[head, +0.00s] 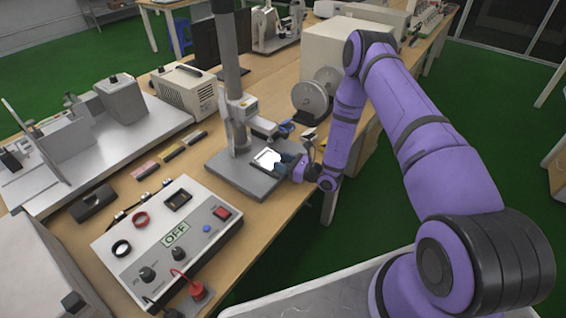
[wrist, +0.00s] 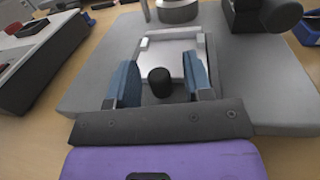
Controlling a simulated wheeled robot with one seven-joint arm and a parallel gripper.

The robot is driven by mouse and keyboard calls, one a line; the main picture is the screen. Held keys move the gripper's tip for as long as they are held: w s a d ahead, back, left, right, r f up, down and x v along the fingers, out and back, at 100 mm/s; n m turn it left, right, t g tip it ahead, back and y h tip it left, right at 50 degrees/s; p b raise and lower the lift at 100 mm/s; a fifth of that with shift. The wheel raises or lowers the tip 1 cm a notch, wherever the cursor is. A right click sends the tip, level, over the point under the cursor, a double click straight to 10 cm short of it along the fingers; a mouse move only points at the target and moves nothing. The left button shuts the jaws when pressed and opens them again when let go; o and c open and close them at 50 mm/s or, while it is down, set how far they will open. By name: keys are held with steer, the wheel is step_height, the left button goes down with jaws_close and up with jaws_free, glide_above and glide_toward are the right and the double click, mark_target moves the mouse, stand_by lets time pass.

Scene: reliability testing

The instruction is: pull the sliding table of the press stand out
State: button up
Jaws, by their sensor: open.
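The press stand has a grey base plate (head: 228,172) and an upright column (head: 232,85). Its sliding table (head: 268,158) is a small bright plate on the base, and it also shows in the wrist view (wrist: 168,48). A black round knob (wrist: 160,82) is at the table's near edge in the wrist view. My gripper (head: 282,160) reaches in over the base from the right. It is open, with its blue fingers to the left and right of the knob and gaps between. In the head view the knob is hidden by my gripper.
A control box (head: 170,243) with an OFF display stands at the front left. Several small coloured blocks lie left of the base. A grey round-wheeled device (head: 317,95) stands behind my gripper. The press head (head: 262,128) overhangs the base close to my gripper.

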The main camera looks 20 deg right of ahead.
jaws_close()
steer(key=v, duration=0.5)
steer(key=s+a+v, duration=0.1)
steer(key=v, duration=0.2)
steer(key=shift+d+r, duration=0.1)
jaws_free()
steer(key=v, duration=1.1)
stand_by(0.4)
